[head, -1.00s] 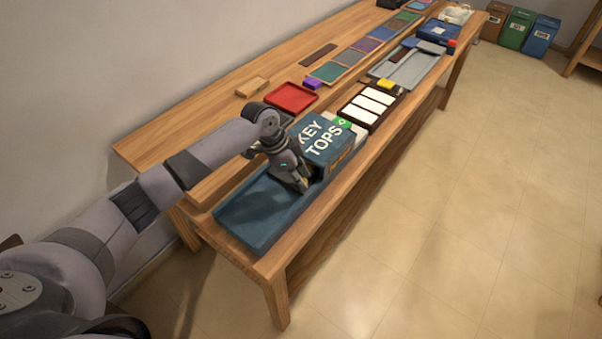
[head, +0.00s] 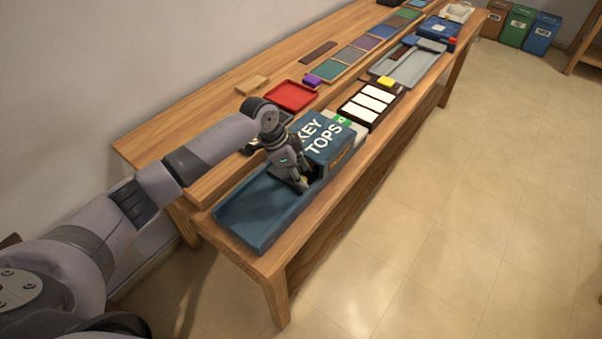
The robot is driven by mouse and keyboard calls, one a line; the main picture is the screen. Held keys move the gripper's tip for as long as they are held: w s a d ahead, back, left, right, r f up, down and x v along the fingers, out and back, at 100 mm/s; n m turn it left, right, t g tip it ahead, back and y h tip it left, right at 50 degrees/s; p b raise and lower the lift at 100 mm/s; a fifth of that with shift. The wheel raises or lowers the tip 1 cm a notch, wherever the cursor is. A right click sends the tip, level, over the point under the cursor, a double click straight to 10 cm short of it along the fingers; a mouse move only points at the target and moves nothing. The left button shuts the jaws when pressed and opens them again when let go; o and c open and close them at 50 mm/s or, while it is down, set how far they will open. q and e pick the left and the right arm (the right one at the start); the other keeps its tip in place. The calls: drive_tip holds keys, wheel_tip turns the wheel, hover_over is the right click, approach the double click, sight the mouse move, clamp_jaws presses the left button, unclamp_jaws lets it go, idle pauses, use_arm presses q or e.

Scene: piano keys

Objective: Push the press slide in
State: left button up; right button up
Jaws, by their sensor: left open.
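A blue box lettered KEY TOPS (head: 322,139) stands at the far end of a long blue tray (head: 255,222) in the head view. My left gripper (head: 302,187) points down at the near side of this box, over the tray. Its fingers are open, with nothing seen between them; whether they touch the box I cannot tell. No part is labelled as the press slide, and I cannot tell for certain which part it is. My right gripper is out of view.
Beyond the box are a dark rack with white keys (head: 370,103), a yellow block (head: 386,82) and a grey tray (head: 408,68). A red tray (head: 291,95) lies behind the box on the wooden bench (head: 150,146). The floor in front is clear.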

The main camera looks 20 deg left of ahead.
use_arm(q)
drive_tip(key=v, duration=1.1)
drive_tip(key=shift+r, duration=0.2)
drive_tip(key=shift+a, duration=0.1)
